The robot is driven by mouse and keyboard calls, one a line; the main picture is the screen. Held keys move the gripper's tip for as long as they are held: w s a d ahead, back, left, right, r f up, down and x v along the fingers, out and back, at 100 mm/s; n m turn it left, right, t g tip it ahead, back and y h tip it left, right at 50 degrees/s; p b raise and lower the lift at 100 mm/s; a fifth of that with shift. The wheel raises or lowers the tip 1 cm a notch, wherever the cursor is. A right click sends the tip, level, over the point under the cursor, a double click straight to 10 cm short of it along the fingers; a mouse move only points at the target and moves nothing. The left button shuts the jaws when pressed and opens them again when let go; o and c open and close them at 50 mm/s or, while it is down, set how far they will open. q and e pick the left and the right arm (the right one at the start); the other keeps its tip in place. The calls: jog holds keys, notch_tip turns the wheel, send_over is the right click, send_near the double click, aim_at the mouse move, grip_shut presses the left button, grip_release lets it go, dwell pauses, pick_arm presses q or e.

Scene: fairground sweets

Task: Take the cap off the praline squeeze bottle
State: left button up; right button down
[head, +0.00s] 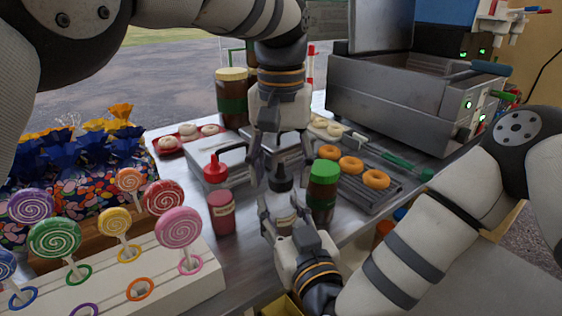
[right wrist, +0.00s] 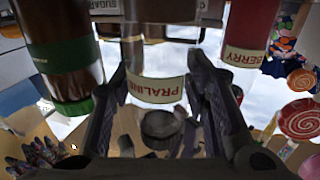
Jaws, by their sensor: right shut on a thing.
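The praline squeeze bottle (head: 286,216) stands upright, with its dark nozzle cap (head: 280,180) on top. My right gripper (head: 282,212) is shut on the bottle's body from the front. In the right wrist view the bottle appears upside down, with its PRALINE label (right wrist: 157,90) between the fingers and the dark cap (right wrist: 160,124) below. My left gripper (head: 279,180) points down from above, its open fingers on either side of the cap. I see a gap between these fingers and the cap; contact is hard to judge.
A green-lidded jar (head: 322,190) stands close on the right, and a red berry bottle (head: 221,213) on the left. A red nozzle piece (head: 215,171) is behind it, by a steel container (head: 205,150). Doughnuts (head: 351,165) lie on a rack. A lollipop stand (head: 190,284) fills the front left.

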aim_at(281, 162)
pick_arm(q)
notch_tip(281, 162, up, 4)
jog(key=shift+r, duration=0.25)
jog(key=shift+c, duration=0.4)
jog(key=m, duration=0.2)
jog(key=r+m, duration=0.1)
jog(key=m, duration=0.1)
jog(key=shift+s+d, duration=0.1)
jog(key=shift+d, duration=0.15)
jog(key=m, duration=0.2)
jog(key=r+m, duration=0.1)
jog(key=m, duration=0.3)
jog(key=shift+a+r, duration=0.1)
jog(key=shift+r, duration=0.15)
jog(key=m, duration=0.2)
jog(key=shift+a+r+m, duration=0.15)
jog(key=shift+r+m, duration=0.2)
jog(key=shift+m, duration=0.05)
jog(key=shift+f, duration=0.35)
notch_tip(281, 162, down, 7)
jog(key=shift+f, duration=0.1)
grip_shut()
jog(key=n, duration=0.9)
